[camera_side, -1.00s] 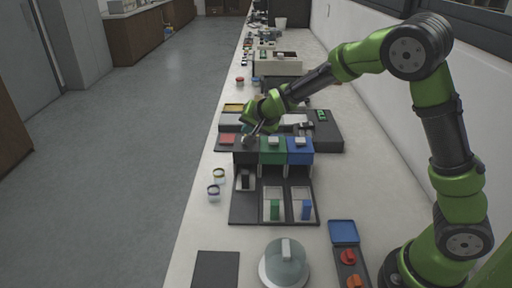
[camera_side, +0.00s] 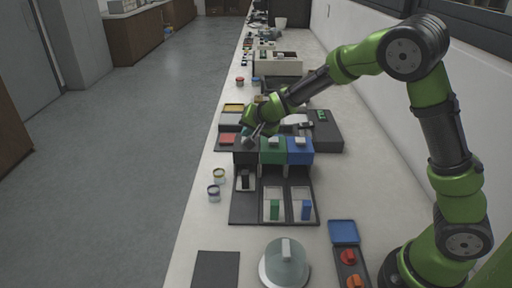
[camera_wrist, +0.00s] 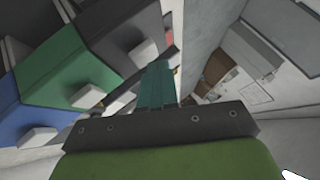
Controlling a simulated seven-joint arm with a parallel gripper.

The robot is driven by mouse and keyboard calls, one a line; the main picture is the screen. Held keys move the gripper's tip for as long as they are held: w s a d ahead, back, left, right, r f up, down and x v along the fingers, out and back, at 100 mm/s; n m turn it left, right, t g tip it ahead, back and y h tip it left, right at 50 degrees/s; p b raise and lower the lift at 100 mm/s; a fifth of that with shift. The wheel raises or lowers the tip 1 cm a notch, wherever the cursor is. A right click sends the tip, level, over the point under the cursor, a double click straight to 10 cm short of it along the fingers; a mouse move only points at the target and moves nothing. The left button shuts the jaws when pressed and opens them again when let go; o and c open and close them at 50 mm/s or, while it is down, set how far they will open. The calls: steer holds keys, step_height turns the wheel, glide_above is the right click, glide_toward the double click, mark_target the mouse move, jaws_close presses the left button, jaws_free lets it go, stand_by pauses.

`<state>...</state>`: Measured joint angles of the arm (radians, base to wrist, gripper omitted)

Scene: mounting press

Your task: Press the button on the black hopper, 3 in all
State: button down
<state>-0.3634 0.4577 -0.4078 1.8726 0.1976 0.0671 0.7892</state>
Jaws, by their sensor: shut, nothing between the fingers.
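The black hopper (camera_side: 246,156) stands at the left of a row, beside the green hopper (camera_side: 273,156) and the blue hopper (camera_side: 299,157). Its pale button (camera_wrist: 145,52) shows on its top in the wrist view. My gripper (camera_side: 252,136) is over the black hopper's top, with its fingers together and empty. In the wrist view the teal fingers (camera_wrist: 160,68) appear just right of the button; I cannot tell whether they touch it. A dark block (camera_side: 245,180) lies in the tray below the black hopper.
Trays below the other hoppers hold a green block (camera_side: 275,209) and a blue block (camera_side: 306,209). A red pad (camera_side: 228,139) is left of the hoppers. Small jars (camera_side: 214,191) stand near the bench's left edge.

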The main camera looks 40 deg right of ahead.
steer(key=shift+f, duration=0.5)
stand_by(0.3)
stand_by(0.4)
steer(key=shift+r, duration=0.95)
steer(key=shift+r, duration=2.5)
step_height(320, 180, up, 4)
steer(key=shift+f, duration=0.1)
stand_by(0.5)
